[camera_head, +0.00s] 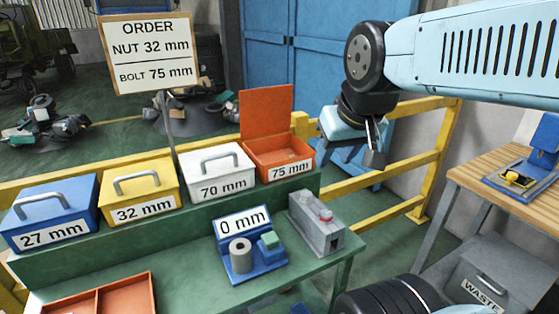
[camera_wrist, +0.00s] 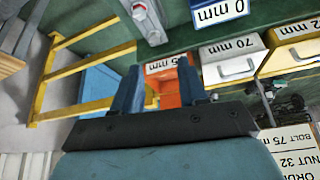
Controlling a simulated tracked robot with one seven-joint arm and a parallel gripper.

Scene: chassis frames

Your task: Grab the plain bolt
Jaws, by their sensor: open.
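I cannot make out a plain bolt in either view. The open orange 75 mm box (camera_head: 281,171) stands at the right end of the raised shelf, its lid tipped up behind it; its contents are too small to tell. It also shows behind my fingers in the wrist view (camera_wrist: 166,98). My gripper (camera_head: 375,150) hangs in the air right of this box, above the yellow rail. In the wrist view my gripper (camera_wrist: 160,88) has its two blue fingers apart, with nothing seen between them. The order sign (camera_head: 148,54) reads nut 32 mm, bolt 75 mm.
Closed white 70 mm (camera_head: 222,175), yellow 32 mm (camera_head: 138,192) and blue 27 mm (camera_head: 51,214) boxes line the shelf. A blue gauge (camera_head: 246,258) reading 0 mm, a grey device (camera_head: 315,226) and an orange tray (camera_head: 127,290) are on the bench. A yellow rail (camera_head: 420,160) runs behind.

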